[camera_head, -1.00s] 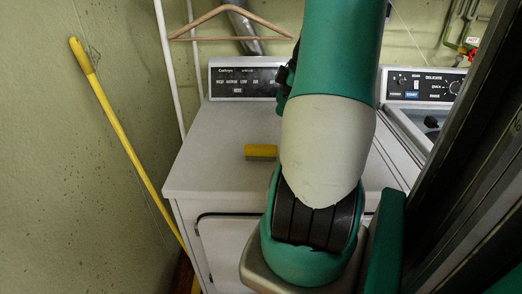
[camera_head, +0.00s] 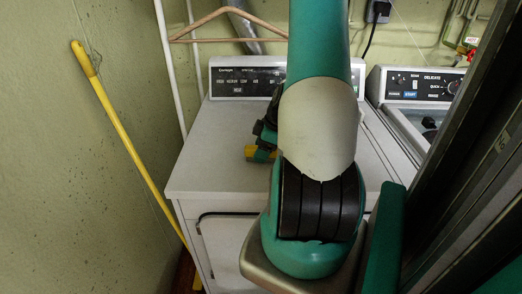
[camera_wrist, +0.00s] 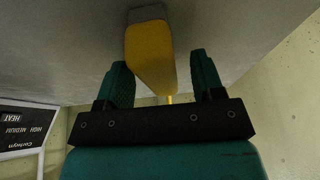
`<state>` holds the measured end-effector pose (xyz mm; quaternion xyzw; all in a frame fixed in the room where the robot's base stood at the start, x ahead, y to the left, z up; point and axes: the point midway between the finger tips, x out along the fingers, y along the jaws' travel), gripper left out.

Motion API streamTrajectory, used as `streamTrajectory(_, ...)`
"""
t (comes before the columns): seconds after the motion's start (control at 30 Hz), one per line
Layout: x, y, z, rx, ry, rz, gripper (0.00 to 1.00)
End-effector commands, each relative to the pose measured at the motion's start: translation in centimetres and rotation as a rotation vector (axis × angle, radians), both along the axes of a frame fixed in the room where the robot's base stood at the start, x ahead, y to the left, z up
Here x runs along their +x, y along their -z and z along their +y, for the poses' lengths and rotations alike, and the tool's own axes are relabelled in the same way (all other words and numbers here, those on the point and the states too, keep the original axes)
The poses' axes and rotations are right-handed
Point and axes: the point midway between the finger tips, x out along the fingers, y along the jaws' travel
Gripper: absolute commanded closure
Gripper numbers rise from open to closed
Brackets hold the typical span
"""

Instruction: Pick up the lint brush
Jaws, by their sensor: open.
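The lint brush (camera_head: 251,153) lies on the white dryer top, yellow with a grey part, and is partly covered by my gripper in the head view. In the wrist view the lint brush (camera_wrist: 150,55) shows its wide yellow body ahead of and between my fingers, with its grey end farther off. My gripper (camera_wrist: 160,62) is open, one green finger to each side of the brush's line. I see no finger clearly closed against it. In the head view my gripper (camera_head: 265,138) is a dark shape right at the brush, mostly hidden by my arm.
The dryer (camera_head: 205,165) has a clear top apart from the brush. Its control panel (camera_head: 243,79) stands at the back. A second machine (camera_head: 415,105) is at the right. A yellow pole (camera_head: 125,140) leans at the left wall. A wooden hanger (camera_head: 225,25) hangs above.

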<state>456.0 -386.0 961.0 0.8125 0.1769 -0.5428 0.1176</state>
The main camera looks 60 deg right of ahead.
Motion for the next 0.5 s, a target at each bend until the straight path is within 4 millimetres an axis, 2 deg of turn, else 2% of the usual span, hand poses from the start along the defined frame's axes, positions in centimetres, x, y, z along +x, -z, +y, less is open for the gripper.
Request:
streamTrajectory(0.1,0.22,0.62,0.11,0.0,0.0,0.001,0.38)
streamTrajectory(0.5,0.23,0.76,0.1,-0.001,0.0,0.0,0.38)
